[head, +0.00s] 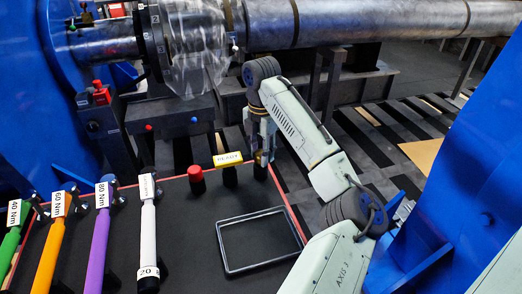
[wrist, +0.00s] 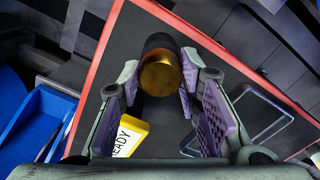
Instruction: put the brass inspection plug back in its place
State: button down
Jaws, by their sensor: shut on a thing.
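The brass inspection plug (wrist: 161,73) shows in the wrist view as a round brass end, in line with a dark cylinder behind it. My gripper (wrist: 159,84) has its purple-padded fingers on either side of the plug and is shut on it. In the head view my gripper (head: 262,157) points down at the right end of the row of short holders, and a little brass (head: 258,157) shows between its fingers. A black holder (head: 261,172) stands directly below. Whether the plug sits in that holder or just above it, I cannot tell.
A yellow READY tag (head: 228,159) and a red cap (head: 196,179) stand left of my gripper. An empty rectangular tray frame (head: 222,246) lies on the dark bench top. A large shaft (head: 350,20) runs behind.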

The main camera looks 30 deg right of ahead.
jog(key=shift+f, duration=0.65)
jog(key=c, duration=1.1)
grip_release()
notch_tip(320, 180, up, 12)
jog(key=shift+r, duration=0.1)
jog(key=shift+s, duration=0.1)
